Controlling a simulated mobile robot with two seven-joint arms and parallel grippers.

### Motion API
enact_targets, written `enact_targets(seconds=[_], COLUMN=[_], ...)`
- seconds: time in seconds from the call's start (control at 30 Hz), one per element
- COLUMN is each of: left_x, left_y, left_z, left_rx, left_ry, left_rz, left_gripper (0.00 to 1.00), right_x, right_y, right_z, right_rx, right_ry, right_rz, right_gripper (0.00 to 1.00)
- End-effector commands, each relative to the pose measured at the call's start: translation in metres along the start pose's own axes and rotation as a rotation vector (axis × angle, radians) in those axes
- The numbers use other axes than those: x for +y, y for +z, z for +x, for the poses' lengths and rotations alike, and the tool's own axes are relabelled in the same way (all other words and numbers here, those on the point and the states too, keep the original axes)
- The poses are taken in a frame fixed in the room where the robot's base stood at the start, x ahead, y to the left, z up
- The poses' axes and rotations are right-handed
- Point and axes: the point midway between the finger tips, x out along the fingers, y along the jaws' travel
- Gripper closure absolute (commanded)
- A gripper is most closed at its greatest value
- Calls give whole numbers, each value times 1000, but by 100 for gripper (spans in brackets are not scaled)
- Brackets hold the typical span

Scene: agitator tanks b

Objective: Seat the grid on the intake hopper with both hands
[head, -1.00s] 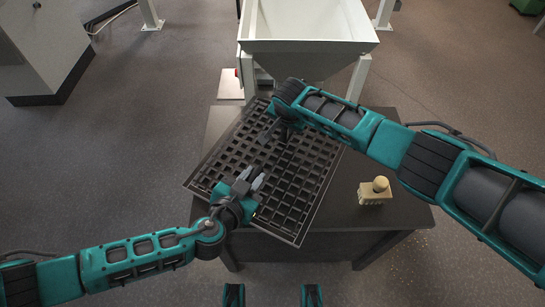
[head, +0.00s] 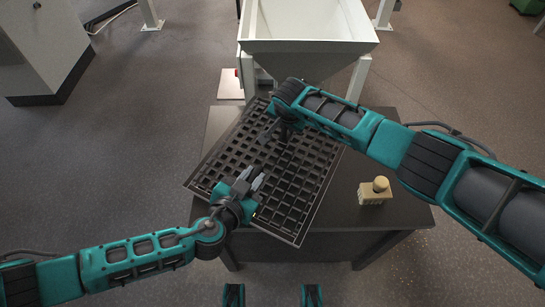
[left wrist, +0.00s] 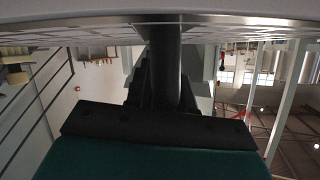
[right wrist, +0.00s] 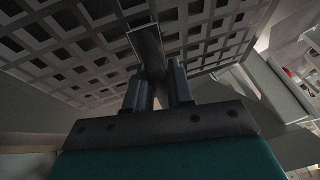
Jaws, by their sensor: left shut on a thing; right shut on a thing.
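The dark square-meshed grid (head: 292,188) is turned at an angle over the dark table and overhangs its left and front edges. I cannot tell whether it touches the tabletop. My left gripper (head: 254,182) is shut on the grid near its front left side; the left wrist view shows a dark upright bar (left wrist: 167,65) at the jaws. My right gripper (head: 270,135) is shut on the grid toward the back, partly hidden by its arm; the right wrist view shows its fingers (right wrist: 160,85) at a dark bar by the mesh. The white intake hopper (head: 308,60) stands open-topped behind the table.
A beige brush-like block with a round knob (head: 375,191) stands on the table (head: 405,208) right of the grid. A pale cabinet (head: 45,45) is at the far left. Floor is clear left of the table.

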Motion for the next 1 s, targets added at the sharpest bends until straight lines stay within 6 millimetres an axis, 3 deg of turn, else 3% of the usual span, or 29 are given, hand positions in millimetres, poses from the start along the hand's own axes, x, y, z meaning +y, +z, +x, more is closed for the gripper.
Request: enact_targets(seconds=[0.57, 1.0], left_x=[-2, -9], left_y=[-6, -42], left_z=[-2, -17], left_rx=[2, 3], left_ry=[-1, -1], left_rz=[0, 0], left_gripper=[100, 100], right_x=[-2, -10], right_y=[-3, -18], right_z=[-6, -42], right_rx=[2, 3], right_ry=[-1, -1], right_rz=[0, 0], right_gripper=[100, 100])
